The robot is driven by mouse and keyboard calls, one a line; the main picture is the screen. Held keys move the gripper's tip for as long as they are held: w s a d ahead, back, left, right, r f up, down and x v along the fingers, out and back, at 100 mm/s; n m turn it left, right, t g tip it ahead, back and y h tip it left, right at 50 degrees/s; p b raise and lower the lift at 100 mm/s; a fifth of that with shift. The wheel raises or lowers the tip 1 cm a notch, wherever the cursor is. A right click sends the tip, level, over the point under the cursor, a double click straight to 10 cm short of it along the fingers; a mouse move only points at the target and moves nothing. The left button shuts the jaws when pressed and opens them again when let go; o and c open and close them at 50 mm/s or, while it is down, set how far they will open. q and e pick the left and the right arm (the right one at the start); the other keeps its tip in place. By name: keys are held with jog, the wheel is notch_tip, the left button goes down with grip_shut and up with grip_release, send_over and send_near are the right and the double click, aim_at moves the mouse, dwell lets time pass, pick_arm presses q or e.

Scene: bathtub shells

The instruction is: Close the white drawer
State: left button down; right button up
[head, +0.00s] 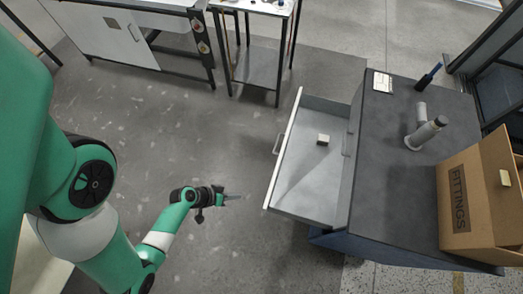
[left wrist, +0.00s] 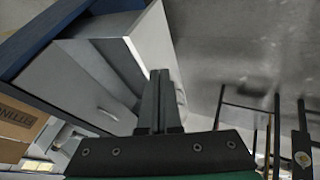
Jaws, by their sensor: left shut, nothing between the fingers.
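The white drawer (head: 310,170) stands pulled out of the left side of a dark grey cabinet (head: 395,195). Its white front panel with a bar handle (head: 278,144) faces left, and a small pale block (head: 323,139) lies inside. My left gripper (head: 236,197) is shut and empty, to the left of the drawer front and apart from it, near its lower half. In the left wrist view, the shut fingers (left wrist: 158,100) point up in front of the drawer (left wrist: 105,75). My right gripper is not in view.
On the cabinet top are a cardboard box marked FITTINGS (head: 480,200), a grey cylindrical fixture (head: 425,127), a blue-handled tool (head: 429,77) and a small card (head: 382,83). A bench and a small table (head: 258,65) stand at the back. The floor left of the drawer is clear.

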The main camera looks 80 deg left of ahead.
pick_arm(q)
jog(key=w+d+f+b, duration=0.1)
jog(key=w+f+b, duration=0.1)
jog(key=w+f, duration=0.5)
jog(key=shift+w+d+f, duration=0.25)
jog(key=shift+w+f, duration=0.1)
jog(key=shift+w, duration=0.8)
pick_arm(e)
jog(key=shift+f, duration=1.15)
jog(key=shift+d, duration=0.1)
